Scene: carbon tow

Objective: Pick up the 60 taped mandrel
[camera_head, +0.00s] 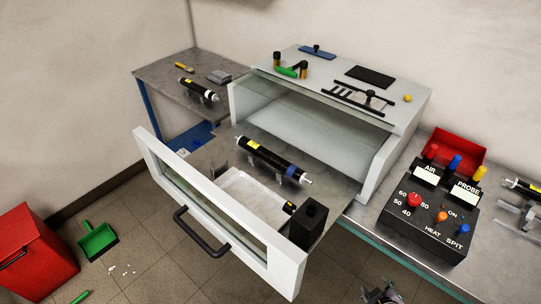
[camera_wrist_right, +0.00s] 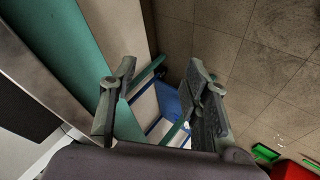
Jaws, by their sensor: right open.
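A black mandrel (camera_head: 272,160) with a yellow label and a blue band lies on supports on the pulled-out oven drawer. A second black mandrel (camera_head: 198,90) with a yellow label lies on the back left table. A third (camera_head: 525,188) is cut off at the right edge. I cannot read which one is marked 60. My right gripper (camera_head: 382,292) is at the bottom edge, low in front of the bench and apart from every mandrel. In the right wrist view its fingers (camera_wrist_right: 162,90) are open and empty above the floor. My left gripper is not in view.
The open drawer has a glazed front (camera_head: 205,205) with a black handle and juts over the floor. A black control box (camera_head: 437,215) and red bin (camera_head: 458,150) stand on the right bench. A red box (camera_head: 35,250) and green dustpan (camera_head: 97,241) are on the floor.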

